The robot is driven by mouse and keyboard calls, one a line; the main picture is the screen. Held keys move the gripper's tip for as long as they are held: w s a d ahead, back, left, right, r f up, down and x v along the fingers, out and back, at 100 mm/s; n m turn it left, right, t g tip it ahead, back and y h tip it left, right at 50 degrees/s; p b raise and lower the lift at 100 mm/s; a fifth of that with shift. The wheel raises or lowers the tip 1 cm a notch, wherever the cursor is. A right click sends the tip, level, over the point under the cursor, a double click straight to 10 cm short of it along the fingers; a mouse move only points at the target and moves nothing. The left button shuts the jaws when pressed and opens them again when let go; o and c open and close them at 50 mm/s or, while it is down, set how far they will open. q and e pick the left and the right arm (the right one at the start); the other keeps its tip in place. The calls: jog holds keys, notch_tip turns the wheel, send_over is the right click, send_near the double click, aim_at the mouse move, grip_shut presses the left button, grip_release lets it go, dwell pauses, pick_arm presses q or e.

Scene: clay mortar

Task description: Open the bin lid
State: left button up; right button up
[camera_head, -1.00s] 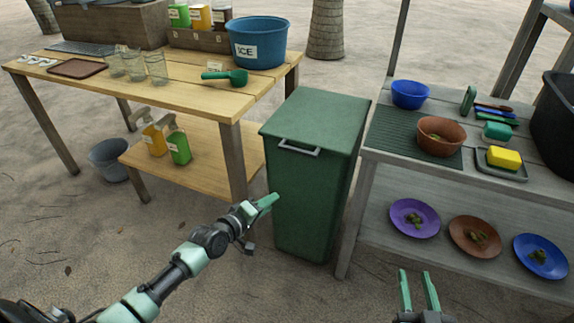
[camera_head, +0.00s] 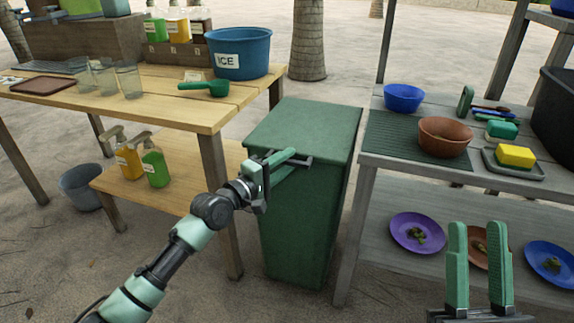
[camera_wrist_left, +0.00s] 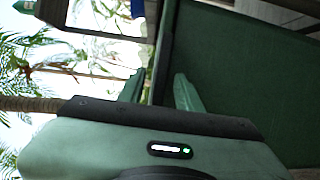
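The green bin (camera_head: 300,235) stands between the two tables, and its flat lid (camera_head: 305,125) is down. Whether the fingers touch the handle cannot be told. My right gripper (camera_head: 479,265) is open and empty in front of the right-hand table.
A wooden table (camera_head: 180,105) with a blue ice tub (camera_head: 238,52) and a green scoop (camera_head: 204,87) is left of the bin. A grey table (camera_head: 400,172) with bowls and a yellow sponge (camera_head: 515,156) is close on the right. A palm trunk (camera_head: 307,40) stands behind.

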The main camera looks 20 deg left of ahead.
pick_arm(q)
jog(key=shift+w+d, duration=0.2)
jog(key=shift+w, duration=0.1)
grip_shut()
dwell(1.3)
